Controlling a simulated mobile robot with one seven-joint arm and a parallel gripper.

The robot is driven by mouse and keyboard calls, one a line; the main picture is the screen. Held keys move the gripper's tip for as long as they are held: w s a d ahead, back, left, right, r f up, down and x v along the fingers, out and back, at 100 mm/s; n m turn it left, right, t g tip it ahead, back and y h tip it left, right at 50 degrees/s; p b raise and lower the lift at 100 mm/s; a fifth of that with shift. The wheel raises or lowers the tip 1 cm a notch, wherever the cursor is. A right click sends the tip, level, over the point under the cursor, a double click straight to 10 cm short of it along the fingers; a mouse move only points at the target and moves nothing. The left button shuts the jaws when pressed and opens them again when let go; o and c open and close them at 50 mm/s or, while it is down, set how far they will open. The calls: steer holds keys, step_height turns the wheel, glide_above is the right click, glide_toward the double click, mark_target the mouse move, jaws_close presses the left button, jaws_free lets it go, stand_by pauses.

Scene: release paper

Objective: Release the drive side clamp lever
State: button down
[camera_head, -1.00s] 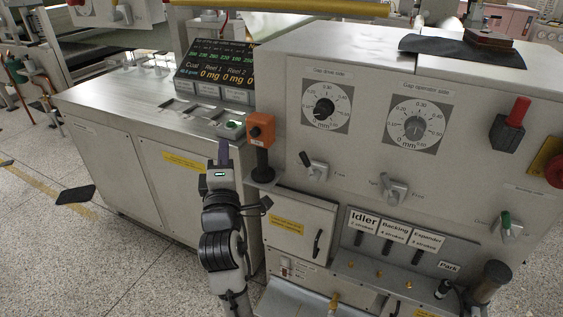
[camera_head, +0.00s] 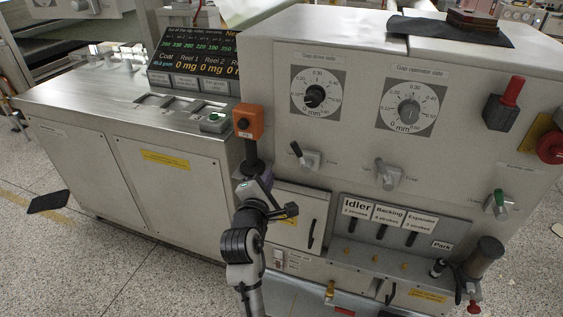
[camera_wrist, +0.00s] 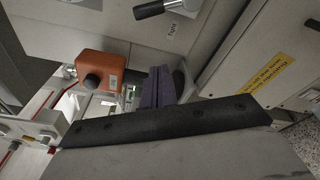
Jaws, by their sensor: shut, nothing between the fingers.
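The drive side clamp lever (camera_head: 298,152) has a black handle on a grey pivot block, on the panel below the drive side gap dial (camera_head: 316,94). Its handle tilts up and to the left. The lever (camera_wrist: 150,9) also shows at the top edge of the wrist view, beside a label reading "Tight". My gripper (camera_head: 266,179) is below and left of the lever, apart from it, in front of the panel's left edge. In the wrist view its purple fingers (camera_wrist: 158,88) are together and hold nothing.
An orange button box (camera_head: 248,121) on a black post stands close to my gripper; it is also near the fingers in the wrist view (camera_wrist: 101,70). A similar operator side lever (camera_head: 388,174) is to the right. Labelled black levers (camera_head: 382,232) sit lower down.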

mark_target(301, 156)
steer(key=w+d+r+p, duration=0.1)
steer(key=w+d+p, duration=0.2)
steer(key=w, duration=0.4)
steer(key=shift+w+d+r, duration=0.15)
steer(key=shift+w+d, duration=0.2)
steer(key=shift+d, duration=0.55)
